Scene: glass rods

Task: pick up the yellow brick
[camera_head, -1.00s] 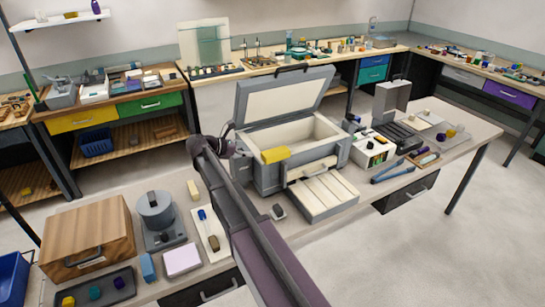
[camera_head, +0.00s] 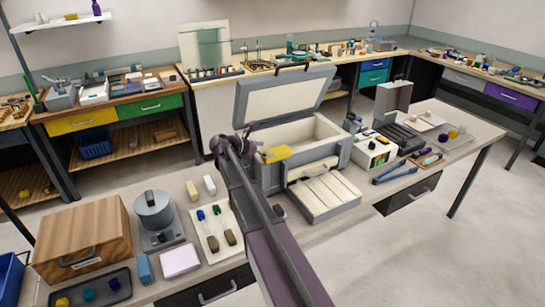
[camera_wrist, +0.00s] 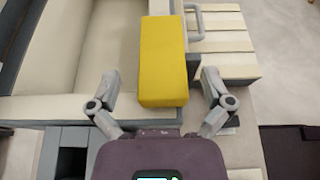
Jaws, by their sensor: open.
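The yellow brick (camera_head: 278,154) lies on the front rim of the grey open-lidded box (camera_head: 262,182), near its left corner. My gripper (camera_head: 254,148) is open beside the brick's left end in the head view, and my arm hides part of the box there. In the wrist view the brick (camera_wrist: 163,50) points away from me, with its near end between my two spread fingers (camera_wrist: 160,80). A gap shows on each side of the brick. Whether the fingers are at the brick's height cannot be told.
The raised lid (camera_head: 285,98) stands behind the brick. A handle (camera_head: 312,168) and a slatted tray (camera_head: 325,195) lie at the box's front right. On the left of the bench are a wooden box (camera_head: 82,237) and a grey pot (camera_head: 153,210).

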